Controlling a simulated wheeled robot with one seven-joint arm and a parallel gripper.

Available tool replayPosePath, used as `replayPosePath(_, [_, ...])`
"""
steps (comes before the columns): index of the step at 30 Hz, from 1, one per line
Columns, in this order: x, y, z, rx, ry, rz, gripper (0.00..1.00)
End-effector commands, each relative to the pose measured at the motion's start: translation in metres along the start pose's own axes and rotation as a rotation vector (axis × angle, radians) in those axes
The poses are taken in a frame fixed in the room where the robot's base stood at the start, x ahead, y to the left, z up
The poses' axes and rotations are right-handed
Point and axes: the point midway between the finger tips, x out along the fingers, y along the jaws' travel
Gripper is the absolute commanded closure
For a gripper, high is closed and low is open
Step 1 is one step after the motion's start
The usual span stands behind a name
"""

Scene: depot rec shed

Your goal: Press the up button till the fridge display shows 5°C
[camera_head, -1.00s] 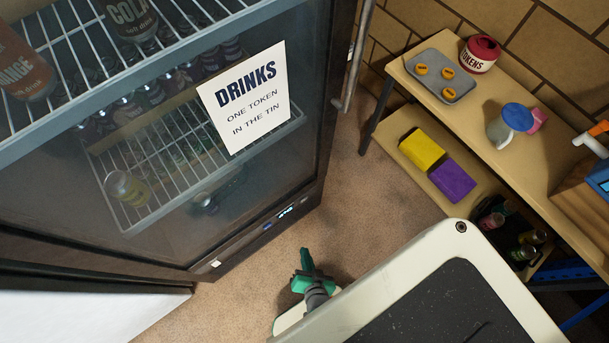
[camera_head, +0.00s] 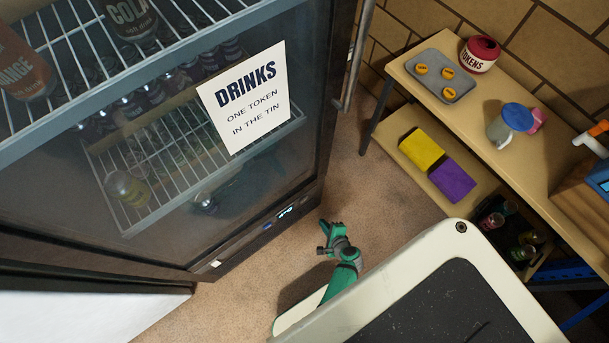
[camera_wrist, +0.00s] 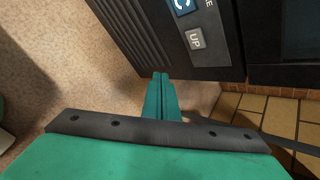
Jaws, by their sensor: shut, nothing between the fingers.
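The fridge (camera_head: 160,215) stands at the left with its glass door shut. Its small lit display (camera_head: 286,211) is on the lower front strip, too small and slanted to read. In the head view my gripper (camera_head: 332,226) is near the floor, to the right of the display.
Carpet floor (camera_head: 375,190) between fridge and bench is clear.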

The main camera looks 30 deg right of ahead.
Motion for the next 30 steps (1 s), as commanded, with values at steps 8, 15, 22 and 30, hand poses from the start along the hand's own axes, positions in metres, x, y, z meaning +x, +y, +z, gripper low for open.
replayPosePath(8, [0.002,-0.001,0.002,-0.003,0.001,0.001,1.0])
replayPosePath(15, [0.016,-0.011,0.012,-0.005,0.0,0.002,1.0])
replayPosePath(22, [0.037,-0.026,0.027,-0.006,0.0,0.001,1.0])
replayPosePath(30, [0.055,-0.04,0.041,-0.006,0.001,0.002,1.0])
